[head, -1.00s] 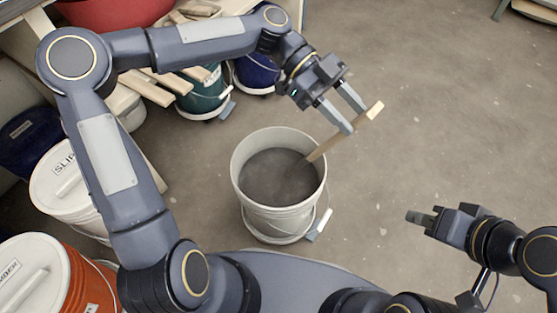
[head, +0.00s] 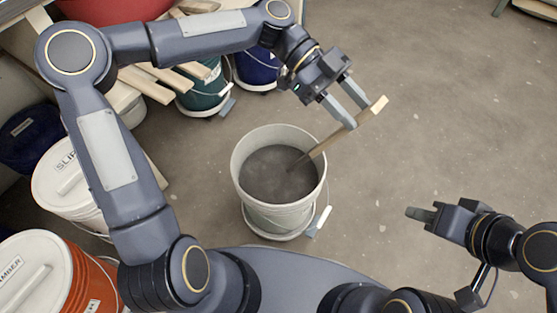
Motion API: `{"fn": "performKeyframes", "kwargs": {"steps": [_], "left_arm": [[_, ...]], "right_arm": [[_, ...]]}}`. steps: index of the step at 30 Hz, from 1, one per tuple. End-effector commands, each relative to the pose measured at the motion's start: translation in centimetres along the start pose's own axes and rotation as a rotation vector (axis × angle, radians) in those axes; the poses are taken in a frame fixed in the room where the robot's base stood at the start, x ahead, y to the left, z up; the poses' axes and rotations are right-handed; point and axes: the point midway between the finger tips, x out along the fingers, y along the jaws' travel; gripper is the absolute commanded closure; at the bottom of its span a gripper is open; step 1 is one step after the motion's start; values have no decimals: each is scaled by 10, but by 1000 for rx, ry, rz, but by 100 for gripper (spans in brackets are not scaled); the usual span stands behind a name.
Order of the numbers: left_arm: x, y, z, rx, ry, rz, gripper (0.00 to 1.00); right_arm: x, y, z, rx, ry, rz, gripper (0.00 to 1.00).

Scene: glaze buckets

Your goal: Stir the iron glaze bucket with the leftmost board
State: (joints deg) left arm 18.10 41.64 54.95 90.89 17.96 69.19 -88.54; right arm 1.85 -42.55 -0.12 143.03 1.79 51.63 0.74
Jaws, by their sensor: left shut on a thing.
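A white bucket (head: 284,208) stands open on the floor in the middle of the head view, filled with dark grey glaze (head: 272,176). No label on it is readable from here. A wooden board (head: 330,141) leans over its far right rim, with its lower end dipped in the glaze and hidden there. My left gripper (head: 350,114) is shut on the board near its upper end, above and to the right of the bucket. My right gripper (head: 420,214) is at the right, away from the bucket, with nothing seen in it; its finger gap is not clear.
Several loose boards (head: 160,80) lie at the upper left, beside a teal bucket (head: 203,92) and a blue bucket (head: 257,70). Lidded white (head: 62,180) and orange (head: 88,283) buckets stand at the left. The floor (head: 440,110) at the right is clear.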

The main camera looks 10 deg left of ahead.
Motion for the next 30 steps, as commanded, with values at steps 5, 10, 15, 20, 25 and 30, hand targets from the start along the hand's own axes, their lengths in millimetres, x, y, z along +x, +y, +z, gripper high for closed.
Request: {"fn": "performKeyframes", "kwargs": {"steps": [5,10,15,20,25,30], "left_arm": [[-2,0,-5,1,0,0,91],[-8,0,-20,1,0,-1,91],[-15,1,-36,2,0,-1,91],[-20,2,-47,2,0,0,91],[-20,2,-47,1,0,0,91],[-20,1,-46,-1,1,-4,91]], "right_arm": [[-3,-1,-2,0,0,0,67],[-12,-6,-6,0,0,0,67],[-22,-10,-11,0,0,0,67],[-28,-13,-14,0,0,0,67],[-27,-12,-14,0,0,0,67],[-28,-13,-14,0,0,0,67]]}}
